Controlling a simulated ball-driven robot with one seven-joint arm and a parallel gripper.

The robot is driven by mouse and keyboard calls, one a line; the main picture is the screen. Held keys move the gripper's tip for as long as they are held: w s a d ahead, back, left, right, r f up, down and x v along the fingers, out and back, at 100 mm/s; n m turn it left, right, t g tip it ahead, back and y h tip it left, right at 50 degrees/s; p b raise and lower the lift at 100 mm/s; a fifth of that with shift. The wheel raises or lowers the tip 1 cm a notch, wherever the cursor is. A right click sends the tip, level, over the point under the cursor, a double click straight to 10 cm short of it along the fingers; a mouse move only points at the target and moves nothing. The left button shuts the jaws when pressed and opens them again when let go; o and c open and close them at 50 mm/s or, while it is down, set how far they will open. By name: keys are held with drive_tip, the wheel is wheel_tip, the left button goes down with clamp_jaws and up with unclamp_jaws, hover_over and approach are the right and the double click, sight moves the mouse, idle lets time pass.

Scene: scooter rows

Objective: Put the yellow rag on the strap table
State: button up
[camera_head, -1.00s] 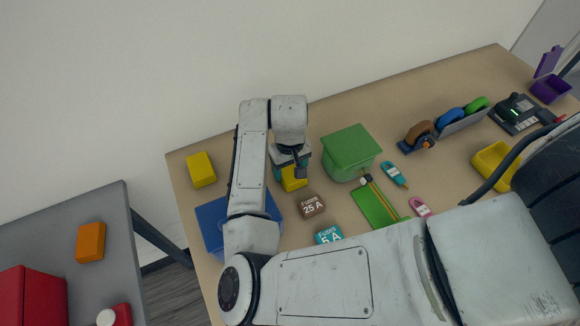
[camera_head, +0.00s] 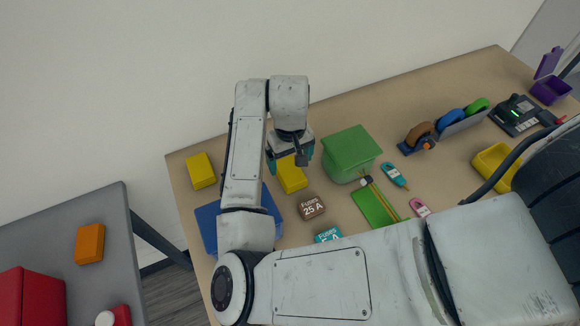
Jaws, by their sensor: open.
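Two yellow folded blocks lie on the wood-topped table (camera_head: 385,110); I cannot tell for sure which one is the yellow rag. One yellow block (camera_head: 292,176) is under my gripper, between the blue bin and the green box. The other yellow block (camera_head: 201,171) lies near the table's far left corner. My gripper (camera_head: 290,158) is open and empty, pointing down just above the nearer yellow block, partly covering it. A grey table (camera_head: 50,235) stands at the left. No strap shows clearly, so I cannot tell which table is the strap table.
A blue bin (camera_head: 208,222), green lidded box (camera_head: 350,152), brown fuse box (camera_head: 311,207) and teal fuse box (camera_head: 328,235) surround the gripper. An orange block (camera_head: 90,243) and a red box (camera_head: 32,297) are on the grey table. A floor gap separates the tables.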

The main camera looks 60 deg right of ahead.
sight(291, 171)
wheel_tip(291, 171, up, 7)
idle(0.3)
drive_tip(key=shift+s, duration=0.1)
